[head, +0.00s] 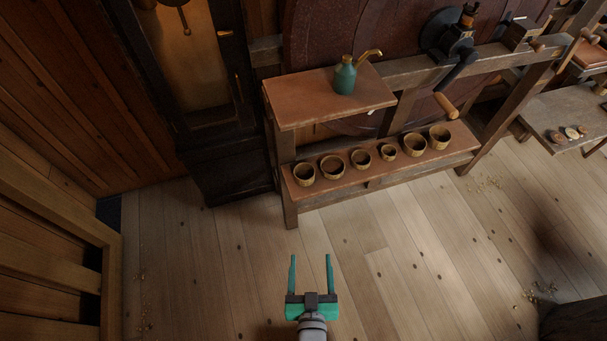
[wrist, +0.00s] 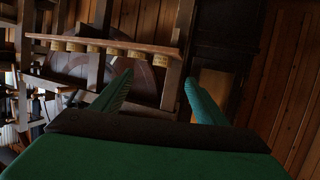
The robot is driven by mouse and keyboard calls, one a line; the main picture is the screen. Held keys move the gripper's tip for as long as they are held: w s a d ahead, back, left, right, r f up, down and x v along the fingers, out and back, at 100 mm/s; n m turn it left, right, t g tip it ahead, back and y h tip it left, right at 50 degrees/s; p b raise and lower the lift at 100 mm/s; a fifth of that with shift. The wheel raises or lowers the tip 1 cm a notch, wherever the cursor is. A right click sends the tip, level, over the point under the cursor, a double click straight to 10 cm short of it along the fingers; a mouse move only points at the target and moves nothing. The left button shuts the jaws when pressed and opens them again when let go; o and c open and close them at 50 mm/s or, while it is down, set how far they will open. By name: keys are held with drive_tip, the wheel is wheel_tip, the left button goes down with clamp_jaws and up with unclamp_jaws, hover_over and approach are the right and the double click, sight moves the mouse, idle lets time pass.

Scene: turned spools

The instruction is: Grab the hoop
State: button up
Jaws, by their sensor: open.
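My gripper (head: 311,258) is open and empty, with two green fingers pointing toward the workbench, above the plank floor in the head view. Its fingers also show in the wrist view (wrist: 157,82), apart with nothing between them. I cannot single out a hoop with certainty. Several round, hollow wooden pieces (head: 361,159) stand in a row on the bench's lower shelf (head: 400,168), ahead of the gripper and apart from it. I cannot tell whether any is a ring without a bottom. The row appears upside down in the wrist view (wrist: 95,48).
A green oil can (head: 345,76) with a brass spout stands on the upper shelf (head: 310,100). A crank with a wooden handle (head: 446,105) juts out at the right. A dark clock case (head: 225,165) stands left of the bench. The floor (head: 380,265) before the bench is mostly clear.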

drive_tip(key=r+x, duration=0.1)
drive_tip(key=x, duration=1)
drive_tip(key=g+y, duration=0.1)
approach(303, 168)
drive_tip(key=shift+n, duration=0.3)
drive_tip(key=x, duration=0.6)
drive_tip(key=shift+w+d+f, duration=0.1)
drive_tip(key=shift+w+f, duration=0.1)
drive_tip(key=c, duration=0.8)
